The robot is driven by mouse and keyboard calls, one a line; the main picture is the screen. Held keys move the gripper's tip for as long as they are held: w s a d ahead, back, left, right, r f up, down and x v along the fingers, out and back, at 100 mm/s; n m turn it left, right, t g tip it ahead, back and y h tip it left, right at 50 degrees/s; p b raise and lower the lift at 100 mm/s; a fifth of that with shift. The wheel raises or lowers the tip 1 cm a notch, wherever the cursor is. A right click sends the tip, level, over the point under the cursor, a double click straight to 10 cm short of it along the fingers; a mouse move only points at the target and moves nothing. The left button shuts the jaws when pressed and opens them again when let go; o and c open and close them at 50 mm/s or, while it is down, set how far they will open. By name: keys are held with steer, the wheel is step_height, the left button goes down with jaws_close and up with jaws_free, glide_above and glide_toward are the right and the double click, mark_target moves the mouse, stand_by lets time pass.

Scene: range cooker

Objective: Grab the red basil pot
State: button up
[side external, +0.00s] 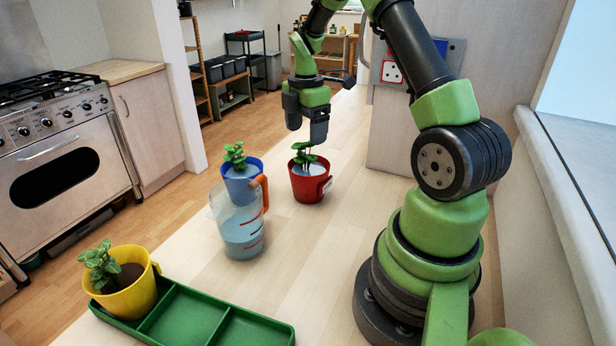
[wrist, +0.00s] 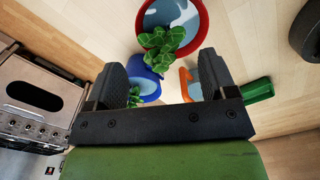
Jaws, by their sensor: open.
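The red basil pot (side external: 309,184) stands upright on the pale wooden counter, with a small green plant in it and a handle on its right side. In the wrist view the red pot (wrist: 196,40) is at the top centre, past the fingertips, with leaves over its rim. My gripper (side external: 305,138) hangs just above the red pot, its fingers pointing down near the plant. In the wrist view my gripper (wrist: 168,75) is open, with its two fingers apart and the red pot not between them.
A blue pot (side external: 240,184) with a plant stands left of the red one, behind a clear measuring jug (side external: 238,232) with an orange handle. A green divided tray (side external: 185,318) at the front holds a yellow pot (side external: 130,290). The counter right of the jug is clear.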

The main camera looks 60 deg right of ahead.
mark_target(305, 141)
steer(key=f, duration=0.5)
steer(key=shift+a+f, duration=0.2)
steer(key=shift+a, duration=0.05)
jaws_close()
